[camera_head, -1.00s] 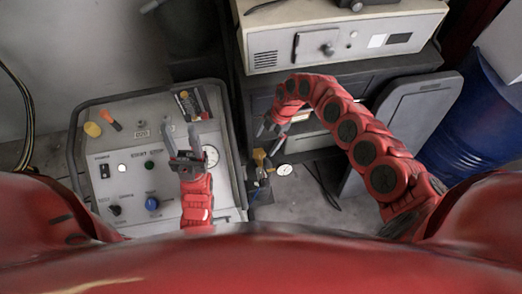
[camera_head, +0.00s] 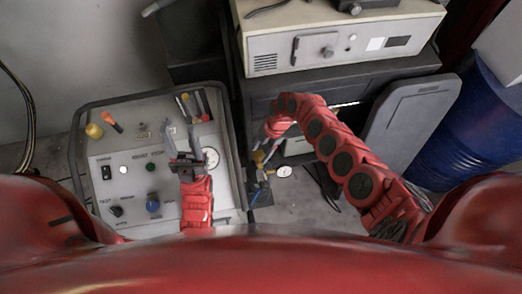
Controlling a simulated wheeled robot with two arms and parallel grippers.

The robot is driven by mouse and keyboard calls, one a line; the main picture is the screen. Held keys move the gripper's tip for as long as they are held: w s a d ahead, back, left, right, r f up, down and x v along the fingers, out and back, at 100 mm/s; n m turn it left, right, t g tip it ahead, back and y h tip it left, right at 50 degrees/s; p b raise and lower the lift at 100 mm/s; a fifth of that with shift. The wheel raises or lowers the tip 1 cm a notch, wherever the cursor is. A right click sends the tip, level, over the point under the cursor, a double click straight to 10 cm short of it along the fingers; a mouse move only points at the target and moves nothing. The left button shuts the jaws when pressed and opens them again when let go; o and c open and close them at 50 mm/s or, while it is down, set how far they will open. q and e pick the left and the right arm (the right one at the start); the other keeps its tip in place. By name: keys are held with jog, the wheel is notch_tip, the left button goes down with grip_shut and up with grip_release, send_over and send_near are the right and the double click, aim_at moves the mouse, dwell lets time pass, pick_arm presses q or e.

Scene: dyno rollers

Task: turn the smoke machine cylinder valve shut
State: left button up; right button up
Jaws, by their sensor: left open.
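The smoke machine cylinder valve (camera_head: 259,157) is a small brass fitting low between the grey console and the dark cabinet. It is partly hidden by my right gripper. A round white gauge (camera_head: 284,171) sits just right of it, and a blue hose runs down below it. My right gripper (camera_head: 264,153) reaches down from the right, with its fingers at the valve. I cannot tell whether they touch it or are closed on it. My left gripper (camera_head: 181,140) is open and empty above the console, its fingers pointing away from me.
The grey console (camera_head: 120,165) with knobs, switches and a rail fills the left. A beige instrument (camera_head: 340,45) stands on the dark cabinet. A grey panel (camera_head: 410,125) and a blue drum (camera_head: 465,130) stand at the right. Black cables lie on the floor near the gauge.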

jog(key=c, duration=0.5)
